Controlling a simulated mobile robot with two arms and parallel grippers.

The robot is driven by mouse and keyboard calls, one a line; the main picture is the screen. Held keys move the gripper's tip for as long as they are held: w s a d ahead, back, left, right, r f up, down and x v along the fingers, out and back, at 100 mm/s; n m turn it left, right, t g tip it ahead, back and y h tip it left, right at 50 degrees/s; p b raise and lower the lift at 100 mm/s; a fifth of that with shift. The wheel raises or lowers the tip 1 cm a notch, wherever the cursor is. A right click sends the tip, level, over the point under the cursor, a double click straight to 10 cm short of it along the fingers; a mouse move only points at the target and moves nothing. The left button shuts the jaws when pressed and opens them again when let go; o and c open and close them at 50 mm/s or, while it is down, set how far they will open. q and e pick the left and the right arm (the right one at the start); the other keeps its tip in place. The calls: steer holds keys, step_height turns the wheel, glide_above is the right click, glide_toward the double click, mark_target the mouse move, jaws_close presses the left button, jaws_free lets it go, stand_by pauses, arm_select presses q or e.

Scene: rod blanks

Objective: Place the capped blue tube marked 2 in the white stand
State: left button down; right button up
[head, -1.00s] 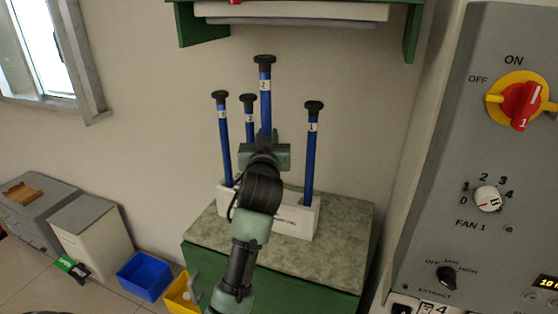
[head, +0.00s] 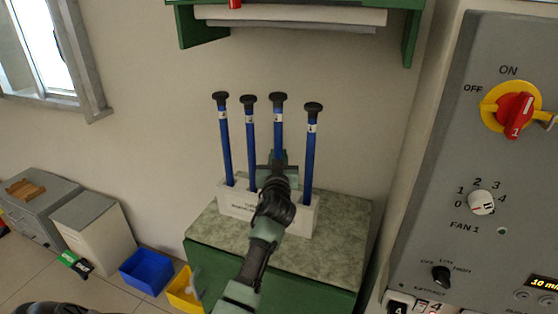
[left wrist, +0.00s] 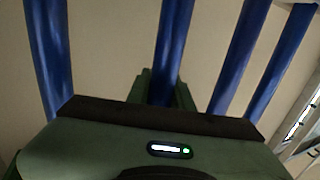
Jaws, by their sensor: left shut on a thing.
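The capped blue tube marked 2 (head: 278,140) is upright, with a black cap and a white label. My left gripper (head: 277,168) is shut on it low down; the held tube also shows between the fingers in the left wrist view (left wrist: 172,50). Its cap is about level with the neighbouring caps. The white stand (head: 238,206) is on the cabinet top, and the held tube is over or in it; my gripper and arm hide its lower end, so I cannot tell whether it is seated. My right gripper is not in view.
Three other capped blue tubes stand upright in the stand: two to the left (head: 225,140) (head: 250,140) and one to the right, marked 1 (head: 310,150). A green shelf (head: 410,35) hangs above. A grey control panel (head: 470,170) is at right.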

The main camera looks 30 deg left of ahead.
arm_select(q)
steer(key=shift+w+f, duration=0.2)
steer(key=shift+f, duration=0.55)
steer(key=shift+f, duration=0.2)
steer(key=c, duration=1.3)
jaws_free()
steer(key=shift+o, duration=0.2)
